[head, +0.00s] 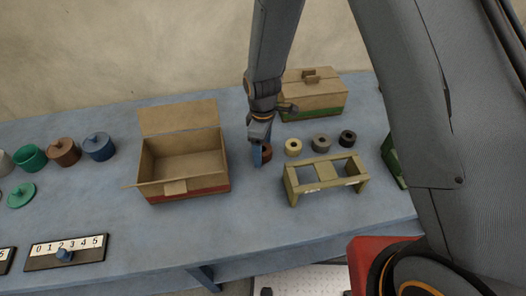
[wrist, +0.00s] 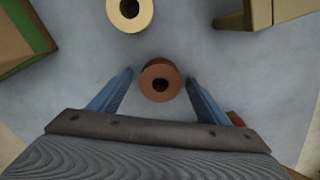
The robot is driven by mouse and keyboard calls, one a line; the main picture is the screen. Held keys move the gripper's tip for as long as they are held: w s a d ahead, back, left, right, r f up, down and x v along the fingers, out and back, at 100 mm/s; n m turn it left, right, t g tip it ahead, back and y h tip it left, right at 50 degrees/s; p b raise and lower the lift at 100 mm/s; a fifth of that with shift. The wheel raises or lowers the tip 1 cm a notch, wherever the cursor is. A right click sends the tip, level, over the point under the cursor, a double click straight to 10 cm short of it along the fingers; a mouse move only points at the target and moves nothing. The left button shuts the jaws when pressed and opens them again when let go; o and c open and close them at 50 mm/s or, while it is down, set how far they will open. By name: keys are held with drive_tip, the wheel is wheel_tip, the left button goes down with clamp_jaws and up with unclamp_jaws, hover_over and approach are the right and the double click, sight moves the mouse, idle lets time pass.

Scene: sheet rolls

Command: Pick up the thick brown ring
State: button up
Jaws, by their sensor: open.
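The thick brown ring (wrist: 147,89) stands on the blue table in the wrist view, with its dark center hole facing up. In the head view the brown ring (head: 266,151) is partly hidden behind my gripper (head: 258,153). In the wrist view my gripper (wrist: 160,93) is open, with one blue finger on each side of the ring. The ring lies between the fingers, with a visible gap to each one. I cannot tell how high the fingertips are above the table.
A cream ring (head: 293,147), a grey ring (head: 320,143) and a black ring (head: 347,138) stand in a row to the right. An olive wooden rack (head: 291,187) is in front. An open cardboard box (head: 184,188) is left; a closed box (head: 312,101) is behind.

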drive_tip(key=c, duration=1.2)
drive_tip(key=shift+r, duration=0.1)
